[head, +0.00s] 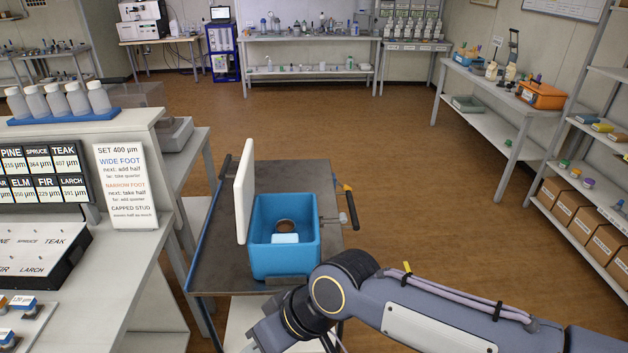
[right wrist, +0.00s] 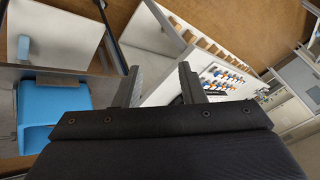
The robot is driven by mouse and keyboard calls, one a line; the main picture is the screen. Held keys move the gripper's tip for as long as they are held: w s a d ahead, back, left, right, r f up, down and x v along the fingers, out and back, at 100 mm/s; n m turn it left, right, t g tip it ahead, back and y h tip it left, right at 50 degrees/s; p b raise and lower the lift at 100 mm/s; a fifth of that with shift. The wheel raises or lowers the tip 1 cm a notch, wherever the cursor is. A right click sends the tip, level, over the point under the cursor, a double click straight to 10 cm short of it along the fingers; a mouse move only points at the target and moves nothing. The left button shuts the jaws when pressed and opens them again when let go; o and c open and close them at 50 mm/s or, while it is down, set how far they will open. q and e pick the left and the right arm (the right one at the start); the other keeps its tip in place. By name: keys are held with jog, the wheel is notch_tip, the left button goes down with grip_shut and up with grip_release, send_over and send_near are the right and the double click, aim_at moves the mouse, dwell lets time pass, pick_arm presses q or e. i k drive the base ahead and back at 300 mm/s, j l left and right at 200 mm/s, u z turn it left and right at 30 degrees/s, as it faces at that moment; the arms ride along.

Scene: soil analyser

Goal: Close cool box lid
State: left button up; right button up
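The blue cool box (head: 308,255) stands open on a dark cart top. Its white lid (head: 244,190) stands upright along the box's left side. Inside the box I see a dark round item (head: 285,226) and a pale block (head: 285,238). My right arm comes in from the right, in front of the box, and its hand end is at the bottom edge of the head view. In the right wrist view my right gripper (right wrist: 160,86) has its fingers apart with nothing between them. A blue box wall (right wrist: 52,112) shows left of the fingers there. My left gripper is not in view.
The cart (head: 216,255) has a bare strip left of the box and a knob and orange-handled lever on its right edge. A white bench (head: 130,270) with bottles and signs stands at the left. Shelves (head: 575,150) line the right. The floor behind the cart is clear.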

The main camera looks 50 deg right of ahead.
aim_at(245, 183)
jog(key=i+j+z, duration=0.15)
jog(key=z, duration=0.25)
jog(key=i+j+z, duration=0.1)
jog(key=j+z, duration=0.35)
jog(key=i+j+z, duration=0.1)
jog(key=j+z, duration=0.15)
jog(key=z, duration=0.15)
jog(key=j+z, duration=0.7)
jog(key=z, duration=0.15)
